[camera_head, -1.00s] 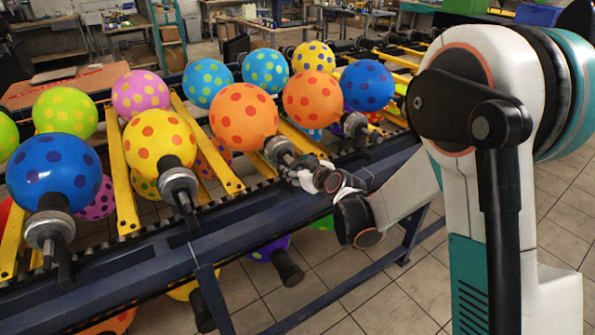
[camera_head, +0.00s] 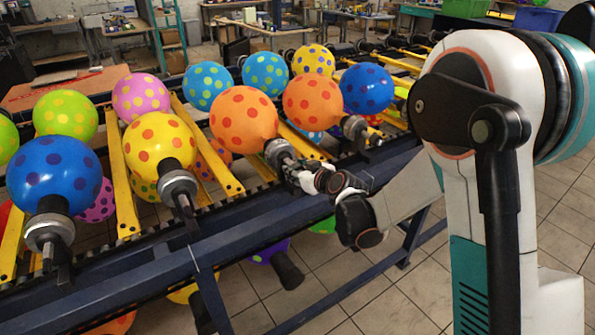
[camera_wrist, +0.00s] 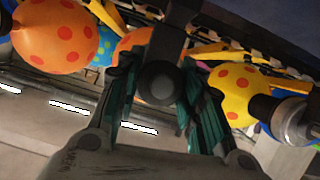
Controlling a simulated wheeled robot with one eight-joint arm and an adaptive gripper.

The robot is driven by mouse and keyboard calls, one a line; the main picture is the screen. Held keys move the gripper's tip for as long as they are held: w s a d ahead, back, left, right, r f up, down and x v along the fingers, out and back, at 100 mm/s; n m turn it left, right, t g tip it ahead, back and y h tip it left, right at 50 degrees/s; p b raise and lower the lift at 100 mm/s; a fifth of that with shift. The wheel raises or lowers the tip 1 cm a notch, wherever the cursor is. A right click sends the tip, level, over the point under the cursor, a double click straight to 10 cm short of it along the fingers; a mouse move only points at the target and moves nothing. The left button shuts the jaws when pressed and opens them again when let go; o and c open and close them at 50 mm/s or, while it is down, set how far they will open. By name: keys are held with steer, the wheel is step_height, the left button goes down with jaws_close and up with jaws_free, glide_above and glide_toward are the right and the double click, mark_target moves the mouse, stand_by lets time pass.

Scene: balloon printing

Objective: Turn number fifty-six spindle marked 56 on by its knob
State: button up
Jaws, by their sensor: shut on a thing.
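The spindle (camera_head: 279,152) at my gripper is a grey metal cylinder bearing an orange balloon (camera_head: 243,118) with red dots. No number 56 is legible on it. My gripper (camera_head: 298,172) is at the near end of this spindle, over the blue rail. In the wrist view the dark round knob (camera_wrist: 160,82) sits between the green-and-dark fingers of my gripper (camera_wrist: 161,100), which are shut on it. A dark shaft runs up from the knob, and part of the orange balloon (camera_wrist: 138,42) shows behind. My wrist partly hides the knob in the head view.
A spindle with a yellow balloon (camera_head: 159,142) is to the left, and one with an orange balloon (camera_head: 312,100) to the right. A blue balloon (camera_head: 54,174) is farther left. The dark blue rail (camera_head: 130,268) runs along the front. Tiled floor (camera_head: 400,300) is open in front.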

steer(key=m+g+y, duration=0.1)
steer(key=m, duration=0.1)
steer(key=shift+w+m+y, duration=0.1)
steer(key=shift+m+y, duration=0.2)
steer(key=shift+m, duration=0.1)
steer(key=m+g+y, duration=0.1)
steer(key=m+y, duration=0.1)
steer(key=m, duration=0.1)
steer(key=m+y, duration=0.2)
steer(key=m, duration=0.1)
steer(key=shift+m+y, duration=0.6)
steer(key=shift+m, duration=1.1)
steer(key=o, duration=1.1)
steer(key=shift+d, duration=0.1)
